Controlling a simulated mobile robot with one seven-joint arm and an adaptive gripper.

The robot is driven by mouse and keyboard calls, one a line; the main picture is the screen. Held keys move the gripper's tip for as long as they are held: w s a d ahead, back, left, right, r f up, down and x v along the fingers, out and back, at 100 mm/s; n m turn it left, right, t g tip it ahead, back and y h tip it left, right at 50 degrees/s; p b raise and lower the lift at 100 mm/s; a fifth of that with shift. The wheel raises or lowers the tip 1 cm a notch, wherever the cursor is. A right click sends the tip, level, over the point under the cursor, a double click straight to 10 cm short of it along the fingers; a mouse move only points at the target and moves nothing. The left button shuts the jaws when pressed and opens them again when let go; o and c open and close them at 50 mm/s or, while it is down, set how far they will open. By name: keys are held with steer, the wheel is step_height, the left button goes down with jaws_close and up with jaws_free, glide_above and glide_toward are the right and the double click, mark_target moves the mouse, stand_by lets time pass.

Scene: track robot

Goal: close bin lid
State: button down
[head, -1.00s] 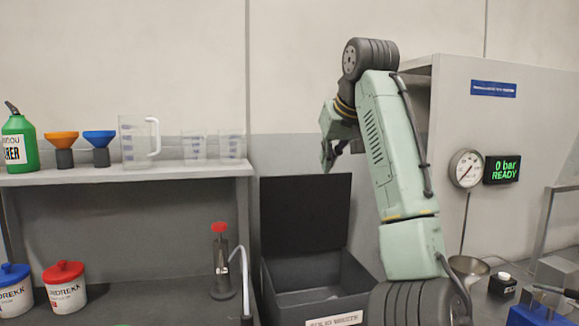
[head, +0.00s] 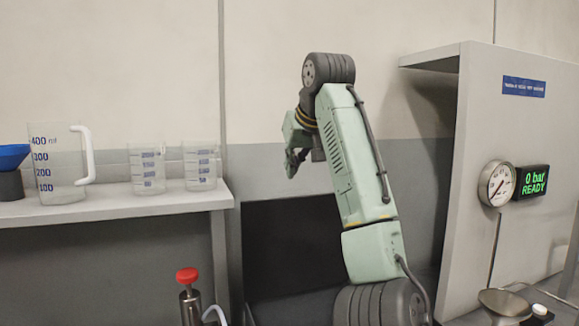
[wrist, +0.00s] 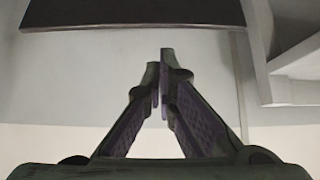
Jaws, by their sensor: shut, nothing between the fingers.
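The bin lid (head: 290,245) is a dark flat panel standing upright and open against the back wall in the head view. Its lower part runs toward the bottom of that view, and the bin body is out of frame or hidden. My gripper (head: 292,172) is above the lid, slightly left of its top right part, and points downward. In the wrist view my gripper (wrist: 160,62) has its fingertips together with nothing between them. A dark panel edge, which looks like the lid (wrist: 130,14), crosses the top of that view, apart from the fingertips.
A shelf (head: 120,212) at left carries a measuring jug (head: 58,165) and clear beakers (head: 147,170). A red-topped bottle (head: 189,300) stands below. At right is a grey panel (head: 480,130) with a gauge (head: 497,184) and a green-lit display (head: 532,181).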

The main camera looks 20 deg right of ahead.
steer(key=p+x, duration=0.1)
steer(key=x, duration=0.7)
steer(key=shift+p, duration=0.3)
steer(key=shift+s+f, duration=0.1)
steer(key=shift+f, duration=0.05)
